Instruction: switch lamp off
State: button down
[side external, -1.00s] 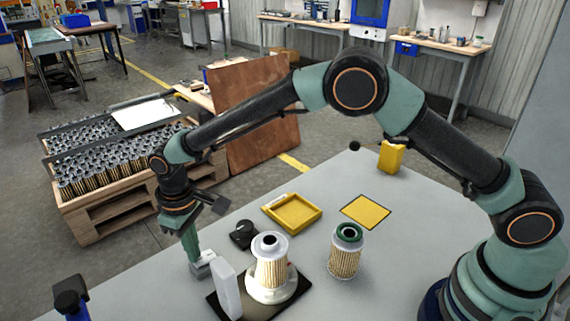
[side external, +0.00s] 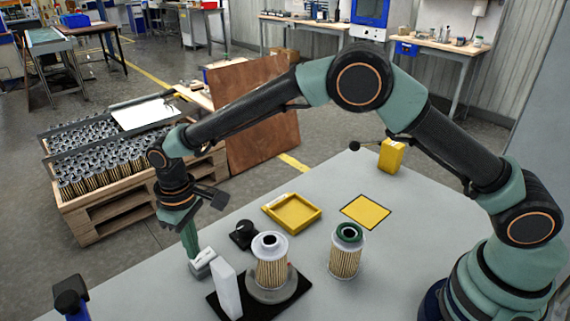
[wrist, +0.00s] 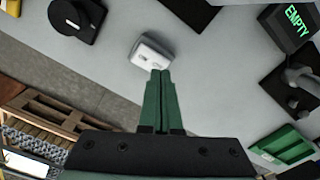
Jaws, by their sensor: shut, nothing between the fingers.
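The lamp is a round base (side external: 272,290) on a black mat, now dull grey and unlit. A pleated filter cartridge (side external: 271,263) with a white top stands upright on it. A small white switch box (side external: 203,266) sits left of the lamp; it also shows in the wrist view (wrist: 150,50). My gripper (side external: 193,255) is shut and empty, pointing down with its tips at the switch. In the wrist view its green fingers (wrist: 159,74) are together and overlap the switch's near edge. I cannot tell whether they press on it.
A white upright block (side external: 226,291) stands close right of the switch. A black dial (side external: 243,235), a yellow tray (side external: 291,213) and a green-topped cartridge (side external: 346,252) are nearby. The wrist view shows an EMPTY sign (wrist: 290,30) and a green tray (wrist: 287,147).

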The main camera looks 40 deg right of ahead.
jog(key=shift+r, duration=2.6)
jog(key=s+d+r+m+t, duration=0.1)
jog(key=s+d+r, duration=0.1)
jog(key=d+r, duration=0.55)
jog(key=s+d+r+m+t, duration=0.2)
jog(key=d+r, duration=0.4)
jog(key=d, duration=0.3)
jog(key=s+d+r+m+t, duration=0.1)
jog(key=s+d+m+t, duration=0.1)
jog(key=s+d, duration=1)
jog(key=shift+m+t, duration=0.3)
jog(key=shift+m, duration=0.2)
